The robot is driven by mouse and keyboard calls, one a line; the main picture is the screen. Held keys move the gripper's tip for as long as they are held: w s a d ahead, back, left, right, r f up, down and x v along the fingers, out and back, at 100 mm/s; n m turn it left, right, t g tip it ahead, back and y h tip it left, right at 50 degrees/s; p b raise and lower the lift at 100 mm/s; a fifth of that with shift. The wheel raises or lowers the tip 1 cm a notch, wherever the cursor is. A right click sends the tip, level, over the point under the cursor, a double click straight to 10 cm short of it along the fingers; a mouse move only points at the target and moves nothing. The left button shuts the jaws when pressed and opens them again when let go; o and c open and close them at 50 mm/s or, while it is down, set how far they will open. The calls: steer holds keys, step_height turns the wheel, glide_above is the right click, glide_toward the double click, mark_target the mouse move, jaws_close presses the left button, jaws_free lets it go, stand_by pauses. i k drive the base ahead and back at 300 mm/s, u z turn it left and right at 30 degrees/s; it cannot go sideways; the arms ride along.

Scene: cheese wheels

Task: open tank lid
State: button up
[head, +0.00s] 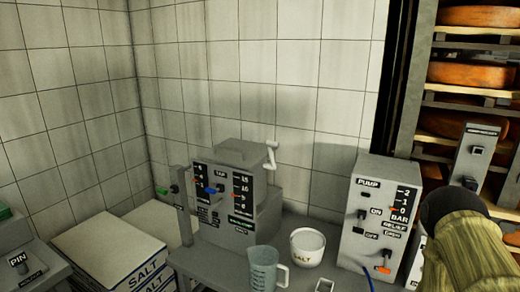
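A grey tank-like unit (262,218) stands on the bench against the tiled wall, with a front panel (222,195) marked TAP, number scales and a blue lever (213,190). A raised grey block (240,150) sits on its top and looks like a lid; it appears closed. My gripper is not in view. A dark-ended olive part at the lower right looks like my arm, well to the right of the tank.
A pump box (373,215) with ON, OFF and RELIEF labels stands right of a white salt tub (307,246) and a measuring jug (265,268). Salt boxes (105,250) are at left. Cheese shelves (475,90) are at right.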

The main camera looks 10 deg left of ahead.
mark_target(239, 147)
steer(key=i, duration=0.4)
steer(key=u, duration=0.75)
